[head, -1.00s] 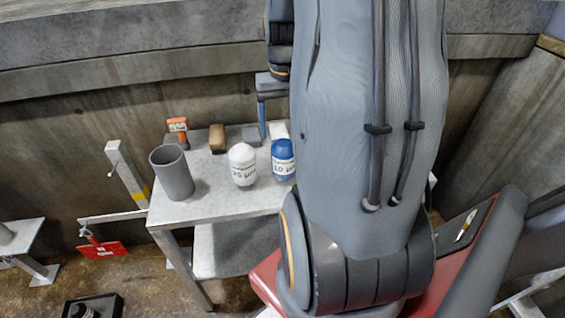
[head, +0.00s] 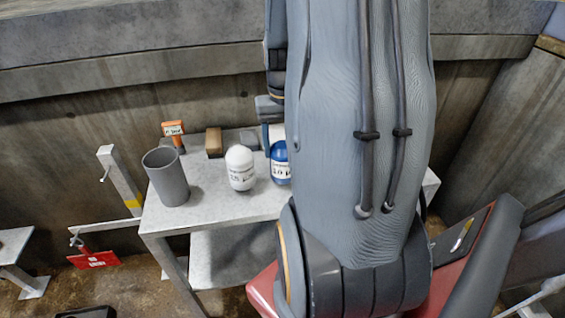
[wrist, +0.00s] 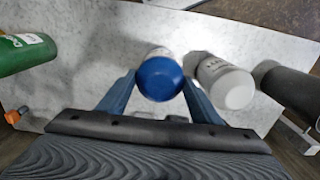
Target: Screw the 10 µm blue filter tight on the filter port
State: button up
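The blue filter (head: 281,172) with a white label stands on the grey metal table, partly hidden by my arm in the head view. In the wrist view the blue filter (wrist: 160,78) shows its rounded blue end between the two blue fingers of my gripper (wrist: 160,82). The fingers are spread, one on each side of the filter and close to it; I cannot tell whether they touch it. In the head view one finger is beside the filter's left side. A white filter (head: 240,168) stands just left of it. I cannot make out the filter port.
A grey cup (head: 166,177) stands at the table's left. A brown block (head: 214,142) and an orange tool (head: 174,134) are at the back. A green bottle (wrist: 27,52) shows in the wrist view. A red tag (head: 95,260) hangs from a bar left of the table (head: 215,207).

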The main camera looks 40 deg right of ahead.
jog(key=shift+c, duration=1.4)
jog(key=shift+r+p, duration=2.35)
jog(key=shift+r, duration=0.2)
